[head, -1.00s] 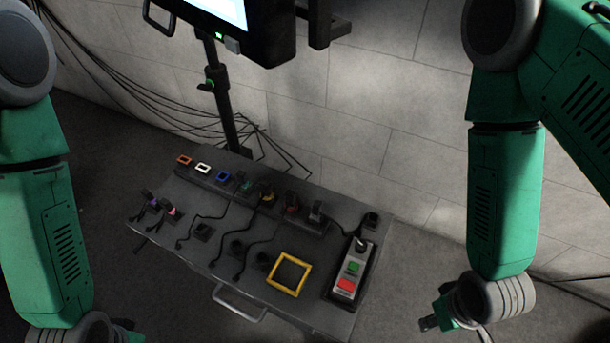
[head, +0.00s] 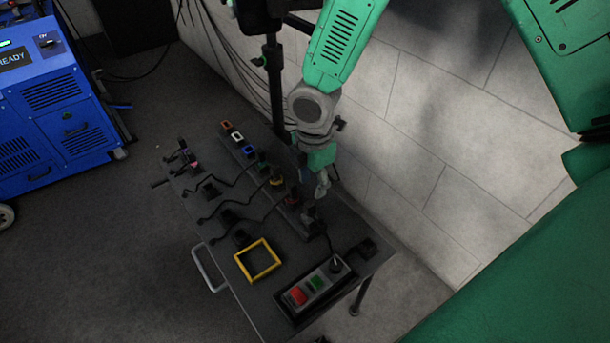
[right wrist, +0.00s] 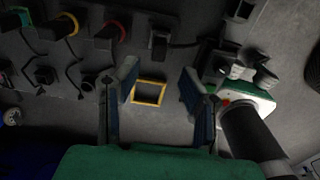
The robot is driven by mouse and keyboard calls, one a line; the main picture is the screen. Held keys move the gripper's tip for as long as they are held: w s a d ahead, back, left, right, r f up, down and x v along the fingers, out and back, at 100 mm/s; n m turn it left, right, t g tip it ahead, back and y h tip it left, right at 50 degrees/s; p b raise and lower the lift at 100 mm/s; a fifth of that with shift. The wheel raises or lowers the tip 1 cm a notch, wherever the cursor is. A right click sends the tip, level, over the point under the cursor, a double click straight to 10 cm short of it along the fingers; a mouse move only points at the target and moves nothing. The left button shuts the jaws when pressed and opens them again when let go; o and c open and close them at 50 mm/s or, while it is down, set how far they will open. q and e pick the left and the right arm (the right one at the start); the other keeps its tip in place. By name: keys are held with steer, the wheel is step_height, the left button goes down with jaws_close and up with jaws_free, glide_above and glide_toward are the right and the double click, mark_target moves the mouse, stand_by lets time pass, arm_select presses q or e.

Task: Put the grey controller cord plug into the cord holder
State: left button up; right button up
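The grey plug (head: 312,222) sits at the near end of the row of coloured plugs on the dark panel; it also shows in the right wrist view (right wrist: 158,42). Its dark cord runs toward the controller box (head: 315,286) with red and green buttons. My right gripper (head: 322,188) is above the panel, near the grey plug in the head view. In the right wrist view its fingers (right wrist: 158,75) are apart and empty, with the plug beyond them. My left gripper is out of view.
A yellow square frame (head: 258,261) lies on the panel beside the controller. Several cords and dark blocks (head: 228,216) lie left of the plug row. A black stand (head: 272,90) and the wall (head: 440,130) are behind. A blue cabinet (head: 55,110) stands at far left.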

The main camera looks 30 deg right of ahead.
mark_target(312, 202)
steer(key=shift+f, duration=0.2)
steer(key=shift+f+b, duration=0.2)
steer(key=shift+b, duration=0.2)
steer(key=f+b, duration=0.1)
steer(key=b, duration=0.1)
steer(key=a+f+b, duration=0.1)
steer(key=f, duration=0.1)
steer(key=shift+a+b, duration=0.15)
steer(key=shift+b, duration=0.2)
steer(key=f+b, duration=0.1)
steer(key=f, duration=0.1)
steer(key=d+f, duration=0.1)
steer(key=shift+d+f+b, duration=0.1)
steer(key=shift+f+b, duration=0.25)
steer(key=shift+b, duration=0.05)
steer(key=shift+f, duration=0.6)
steer(key=shift+a, duration=0.45)
steer(key=shift+d, duration=0.15)
steer(key=c, duration=0.7)
steer(key=shift+d, duration=0.1)
jaws_close()
steer(key=shift+r+p, duration=2.05)
steer(key=shift+p, duration=0.3)
